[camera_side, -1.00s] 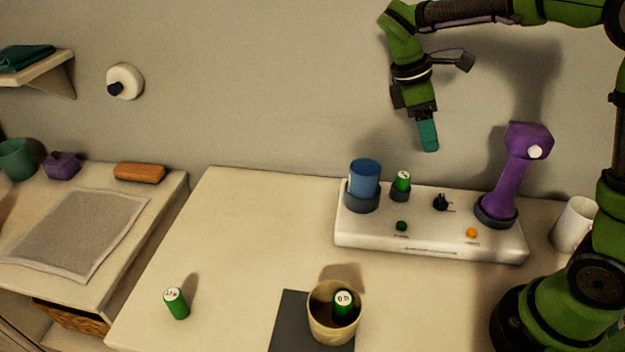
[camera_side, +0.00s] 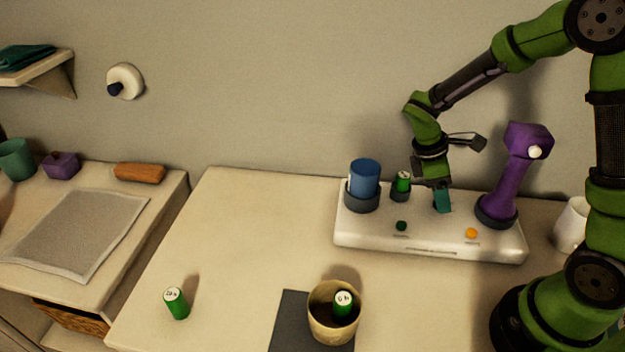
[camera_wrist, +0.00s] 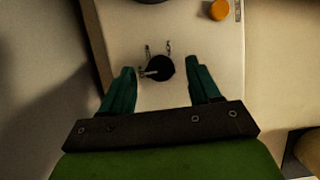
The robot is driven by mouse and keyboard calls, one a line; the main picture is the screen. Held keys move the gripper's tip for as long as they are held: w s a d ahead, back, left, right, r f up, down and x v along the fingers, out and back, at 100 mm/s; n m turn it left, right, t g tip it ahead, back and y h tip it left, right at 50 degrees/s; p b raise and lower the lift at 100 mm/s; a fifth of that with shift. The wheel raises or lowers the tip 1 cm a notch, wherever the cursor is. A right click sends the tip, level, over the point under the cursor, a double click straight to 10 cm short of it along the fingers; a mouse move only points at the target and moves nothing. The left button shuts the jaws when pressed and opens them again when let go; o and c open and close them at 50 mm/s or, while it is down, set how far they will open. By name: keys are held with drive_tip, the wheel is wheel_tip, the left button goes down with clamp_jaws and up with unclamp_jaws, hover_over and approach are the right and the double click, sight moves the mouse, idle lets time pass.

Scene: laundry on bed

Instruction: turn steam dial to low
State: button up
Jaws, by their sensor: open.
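The steam dial is a small black knob (camera_wrist: 160,68) with a pointer on the white station (camera_side: 375,236). In the wrist view its pointer is toward the left, and small markings show beside it, too small to read. My gripper (camera_wrist: 162,82) is open, with one teal finger on each side of the dial and a gap to it on both sides. In the side view my gripper (camera_side: 442,208) is low over the station and hides the dial. Whether the fingertips touch the panel cannot be told.
A purple handheld steamer (camera_side: 512,178) stands right of my gripper. A blue container (camera_side: 364,178) and a green canister (camera_side: 403,182) sit to its left. An orange button (camera_side: 471,233) and a dark green button (camera_side: 401,226) are in front. A white cup (camera_side: 571,226) stands at right.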

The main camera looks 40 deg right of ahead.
drive_tip(key=shift+c, duration=0.3)
drive_tip(key=c, duration=1)
drive_tip(key=m+y, duration=0.1)
drive_tip(key=m, duration=0.2)
drive_tip(key=m+g+y, duration=0.1)
drive_tip(key=m, duration=0.1)
drive_tip(key=shift+w+d+m, duration=0.1)
drive_tip(key=shift+d+m, duration=0.1)
drive_tip(key=shift+m, duration=0.2)
drive_tip(key=m, duration=0.2)
drive_tip(key=m+y, duration=0.1)
drive_tip(key=m, duration=0.1)
drive_tip(key=m+y, duration=0.1)
drive_tip(key=shift+d+m, duration=0.25)
drive_tip(key=shift+m, duration=0.15)
drive_tip(key=o, duration=1.1)
drive_tip(key=shift+c, duration=0.2)
